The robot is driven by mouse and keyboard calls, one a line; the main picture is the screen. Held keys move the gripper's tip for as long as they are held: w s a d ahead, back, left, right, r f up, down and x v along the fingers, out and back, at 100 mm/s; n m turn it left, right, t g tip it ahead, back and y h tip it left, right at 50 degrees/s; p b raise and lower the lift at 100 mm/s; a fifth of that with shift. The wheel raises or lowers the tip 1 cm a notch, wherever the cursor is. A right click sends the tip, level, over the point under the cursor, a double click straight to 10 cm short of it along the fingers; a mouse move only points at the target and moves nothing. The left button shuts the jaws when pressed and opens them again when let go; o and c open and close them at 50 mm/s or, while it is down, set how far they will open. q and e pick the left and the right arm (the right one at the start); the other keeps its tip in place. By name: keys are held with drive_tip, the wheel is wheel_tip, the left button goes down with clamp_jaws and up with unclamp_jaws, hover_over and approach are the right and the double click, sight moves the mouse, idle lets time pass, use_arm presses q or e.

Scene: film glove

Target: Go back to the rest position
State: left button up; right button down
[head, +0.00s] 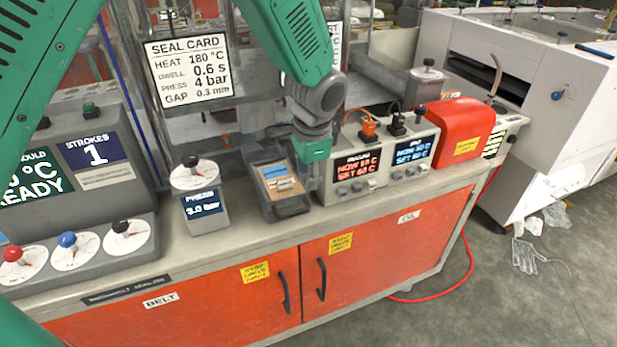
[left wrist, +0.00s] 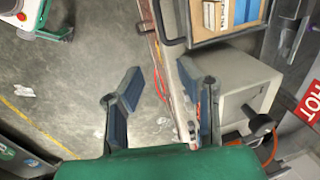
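My left gripper (head: 312,172) hangs below the green arm that comes in from the upper left. It is over the bench between the dark tray (head: 288,207) and the grey box with two displays (head: 357,167). In the left wrist view its two blue-grey fingers (left wrist: 168,98) stand well apart with nothing held between them. The tray, with a tan and blue label, also shows in the left wrist view (left wrist: 172,40). Whether the gripper touches the tray or the box cannot be told. My right gripper is not in view.
A grey dial unit (head: 203,205) stands left of the tray. A control panel with coloured knobs (head: 72,255) is at the left. A red cover (head: 458,130) sits at the bench's right end. A seal card (head: 190,68) hangs behind. The floor at right is mostly open.

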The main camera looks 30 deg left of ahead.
use_arm(q)
drive_tip(key=shift+a+f, duration=0.1)
drive_tip(key=shift+a, duration=0.15)
drive_tip(key=s+f+n+h+b, duration=0.15)
drive_tip(key=s+f, duration=0.25)
drive_tip(key=f, duration=0.4)
drive_tip(key=s+f+n+g+b, duration=0.1)
drive_tip(key=s+f+b, duration=0.2)
drive_tip(key=s+f, duration=0.3)
drive_tip(key=s+f+n+b, duration=0.1)
drive_tip(key=s+f+b, duration=0.15)
drive_tip(key=f, duration=0.65)
drive_tip(key=s+a+f+n+b, duration=0.1)
drive_tip(key=s+f+n+b, duration=0.1)
drive_tip(key=s+f, duration=0.4)
drive_tip(key=s+a+f+n+b, duration=0.1)
drive_tip(key=s+f, duration=0.5)
drive_tip(key=s, duration=0.7)
drive_tip(key=shift+a+n+b, duration=0.35)
drive_tip(key=shift+n+b, duration=0.2)
drive_tip(key=shift+b, duration=0.45)
drive_tip(key=shift+d, duration=0.1)
drive_tip(key=shift+w+f, duration=0.1)
drive_tip(key=shift+w, duration=0.1)
